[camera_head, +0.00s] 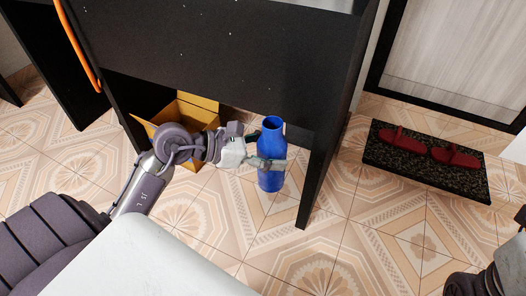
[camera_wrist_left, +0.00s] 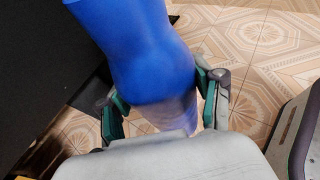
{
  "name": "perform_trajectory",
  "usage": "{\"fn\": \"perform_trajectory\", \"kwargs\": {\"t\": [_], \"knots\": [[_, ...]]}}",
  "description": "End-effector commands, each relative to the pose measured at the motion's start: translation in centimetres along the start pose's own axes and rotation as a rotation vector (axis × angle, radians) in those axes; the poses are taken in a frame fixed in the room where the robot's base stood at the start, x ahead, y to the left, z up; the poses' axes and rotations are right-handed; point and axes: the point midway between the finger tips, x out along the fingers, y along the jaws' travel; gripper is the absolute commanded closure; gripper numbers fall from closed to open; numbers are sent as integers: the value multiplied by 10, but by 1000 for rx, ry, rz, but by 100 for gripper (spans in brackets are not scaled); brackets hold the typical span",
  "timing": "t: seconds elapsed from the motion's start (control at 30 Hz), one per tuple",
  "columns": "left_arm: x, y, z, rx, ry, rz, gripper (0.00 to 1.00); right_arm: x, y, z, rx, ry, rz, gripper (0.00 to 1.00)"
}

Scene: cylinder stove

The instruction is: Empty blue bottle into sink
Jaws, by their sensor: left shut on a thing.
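A blue bottle (camera_head: 271,145) with an open neck stands upright in my left gripper (camera_head: 268,163), in front of the black counter in the head view. The fingers close around its middle. In the left wrist view the blue bottle (camera_wrist_left: 140,45) fills the upper middle, with the left gripper's green-padded fingers (camera_wrist_left: 160,105) on both sides of it. Part of my right arm shows at the lower right edge of the head view, but its fingers cannot be made out. No sink can be made out in either view.
The black counter (camera_head: 215,50) stands behind my left arm, its black leg (camera_head: 322,170) just right of the bottle. An open cardboard box (camera_head: 190,112) sits under the counter. Red slippers (camera_head: 402,142) lie on a dark mat (camera_head: 385,163) at the right. Tiled floor is clear between.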

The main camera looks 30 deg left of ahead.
Motion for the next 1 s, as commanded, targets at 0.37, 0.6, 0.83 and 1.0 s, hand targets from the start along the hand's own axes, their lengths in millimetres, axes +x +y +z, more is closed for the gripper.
{"fn": "perform_trajectory", "kwargs": {"t": [0.37,0.6,0.83,1.0], "knots": [[-18,-39,53,77,-5,-177,76,0,0,1,0,-2,0,100],[-17,-37,53,75,-11,-169,76,0,0,1,0,-1,0,100],[-23,-37,65,74,-3,-171,76,8,1,0,1,-10,7,100],[-31,-37,84,73,-3,-172,76,-8,2,-1,11,-91,37,100]]}}
